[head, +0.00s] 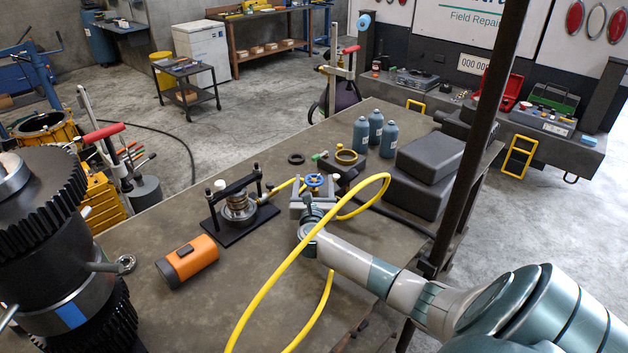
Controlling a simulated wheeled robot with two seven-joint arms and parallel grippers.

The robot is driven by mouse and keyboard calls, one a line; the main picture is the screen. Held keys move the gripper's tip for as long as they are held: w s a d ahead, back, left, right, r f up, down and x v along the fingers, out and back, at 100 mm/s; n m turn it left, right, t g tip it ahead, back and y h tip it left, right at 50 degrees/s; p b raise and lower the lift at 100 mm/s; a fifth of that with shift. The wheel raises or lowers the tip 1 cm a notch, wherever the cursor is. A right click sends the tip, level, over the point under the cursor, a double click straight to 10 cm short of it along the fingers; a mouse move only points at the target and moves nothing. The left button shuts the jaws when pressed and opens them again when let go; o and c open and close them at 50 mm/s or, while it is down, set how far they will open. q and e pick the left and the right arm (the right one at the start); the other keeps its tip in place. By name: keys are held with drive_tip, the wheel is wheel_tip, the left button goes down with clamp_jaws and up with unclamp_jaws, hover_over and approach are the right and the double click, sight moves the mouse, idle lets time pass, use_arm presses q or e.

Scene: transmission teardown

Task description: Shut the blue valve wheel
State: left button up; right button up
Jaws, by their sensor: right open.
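The blue valve wheel (314,180) sits on top of a small grey block (297,207) on the workbench. A yellow hose (278,284) joins the block and loops over the bench. My right arm comes in from the lower right, and its open gripper (309,203) is just on the near side of the wheel, low over the block. It looks close to the wheel; whether it touches cannot be told. The gripper partly hides the block. My left gripper is not in view.
A black press stand (240,212) and an orange cylinder (187,262) are left of the block. Grey-blue bottles (375,127) and dark cases (430,160) stand behind right. A large gear assembly (60,240) fills the left.

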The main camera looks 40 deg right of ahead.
drive_tip(key=shift+w+d, duration=0.25)
drive_tip(key=c, duration=1.1)
drive_tip(key=shift+o, duration=0.2)
